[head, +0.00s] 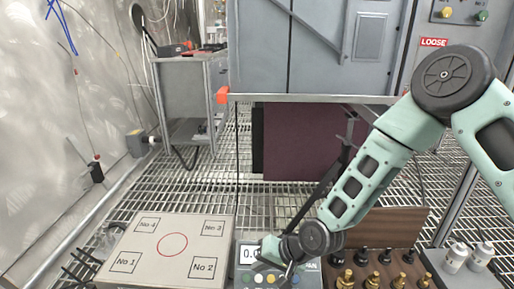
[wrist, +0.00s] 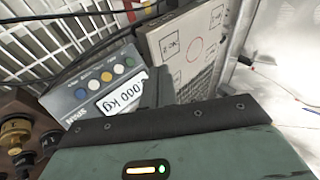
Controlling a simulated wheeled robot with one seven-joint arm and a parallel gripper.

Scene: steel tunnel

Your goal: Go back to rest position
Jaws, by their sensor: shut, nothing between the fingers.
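My arm reaches down from the right in the head view. My gripper (head: 287,276) is low over the front of the grey weighing scale (head: 311,282) and hides part of its display. It is shut and empty. In the wrist view, the dark fingers (wrist: 158,88) show beside the scale (wrist: 85,95), whose display reads 000 kg upside down, with coloured buttons next to it. I cannot tell whether the gripper touches the scale.
A pale board (head: 165,250) with numbered squares and a red circle lies left of the scale. A brown rack (head: 385,225) with brass and black pieces stands right, near white bottles (head: 456,257). A grey cabinet (head: 315,45) stands behind. Grating floor (head: 205,190) lies open at left.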

